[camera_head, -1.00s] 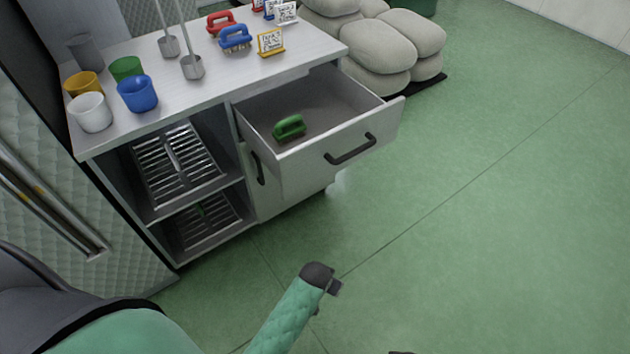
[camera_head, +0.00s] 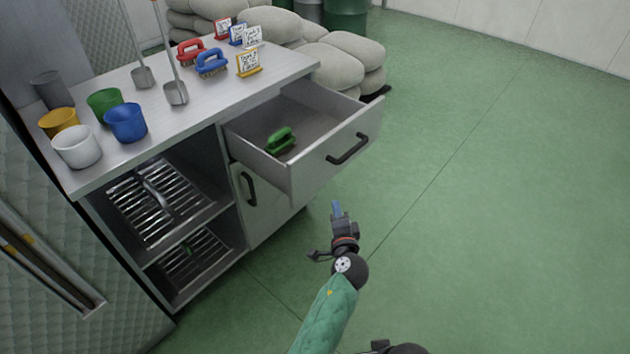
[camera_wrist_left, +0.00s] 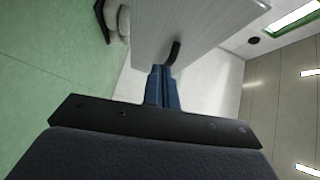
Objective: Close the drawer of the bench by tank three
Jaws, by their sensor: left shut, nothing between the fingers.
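The bench (camera_head: 210,93) stands at the left in the head view. Its drawer (camera_head: 335,155) is pulled out, with a green brush (camera_head: 281,140) lying inside. The drawer front carries a dark bar handle (camera_head: 348,149). My left gripper (camera_head: 336,207) is shut and empty, in front of and below the drawer front, apart from it. In the left wrist view its blue fingers (camera_wrist_left: 162,88) are together, pointing toward the pale drawer front (camera_wrist_left: 170,30) and its dark handle (camera_wrist_left: 172,52).
Cups, scoops, brushes and small sign cards (camera_head: 249,64) stand on the bench top. Below the drawer is a cupboard door with a handle (camera_head: 248,188); open shelves hold metal grates. Grey sacks (camera_head: 345,62) lie behind the bench. The green floor at right is clear.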

